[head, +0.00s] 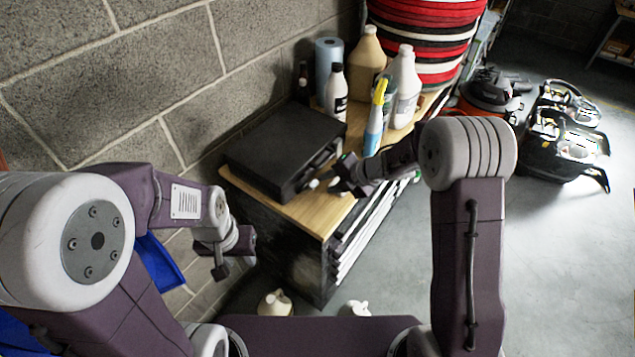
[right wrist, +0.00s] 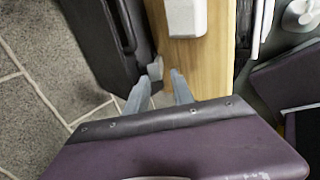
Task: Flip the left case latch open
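The black case (head: 275,150) lies closed on the wooden top of a cabinet. A small pale latch (head: 313,184) shows on its front side, near the left corner. In the right wrist view the case (right wrist: 92,45) is at the left, with its handle and a grey latch-like piece (right wrist: 155,68) at its edge. My right gripper (head: 340,180) is in front of the case. In the right wrist view its two fingers (right wrist: 162,82) are apart, with the tips close to the grey piece; contact is unclear. My left gripper (head: 221,270) hangs left of the cabinet, away from the case.
The block wall (head: 150,90) is close behind. A strip of wooden top (head: 310,215) is bare in front.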

